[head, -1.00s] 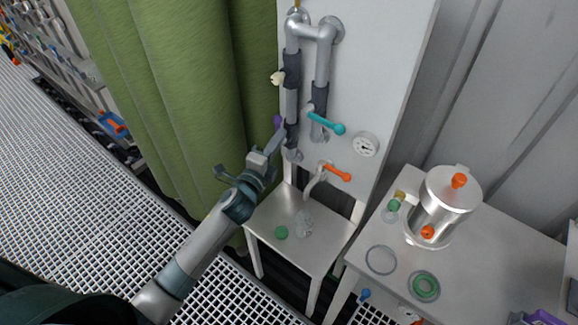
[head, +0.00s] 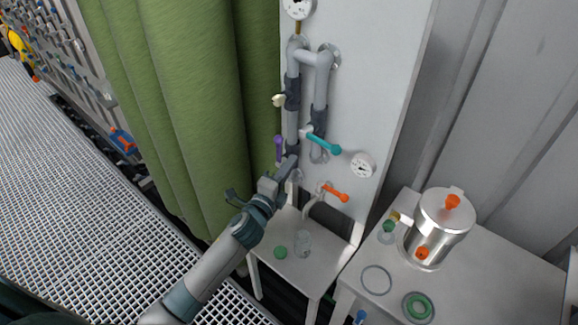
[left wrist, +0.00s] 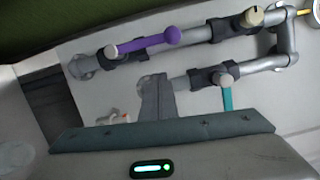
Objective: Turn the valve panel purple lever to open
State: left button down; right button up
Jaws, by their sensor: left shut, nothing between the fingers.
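The purple lever (head: 279,149) is at the left side of the left pipe on the white valve panel (head: 375,85). It hangs roughly along the pipe. In the left wrist view the purple lever (left wrist: 147,44) lies nearly along the upper pipe, with its round knob towards the right. My left gripper (head: 290,163) is shut and empty, its tip close to the lower left pipe, just right of and below the lever. In the left wrist view its fingers (left wrist: 155,97) show below the lever, apart from it in the picture. My right gripper is not in view.
A teal lever (head: 324,144), an orange tap lever (head: 336,193) and a cream knob (head: 279,100) are also on the panel. A green curtain (head: 185,110) hangs close on the left. A small white table (head: 318,270) stands below, and a metal vessel (head: 436,232) stands at right.

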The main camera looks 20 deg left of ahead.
pick_arm(q)
jog(key=s+a+b, duration=0.1)
jog(key=s+b, duration=0.2)
jog(key=s, duration=0.7)
dwell(0.3)
jog(key=shift+w, duration=0.1)
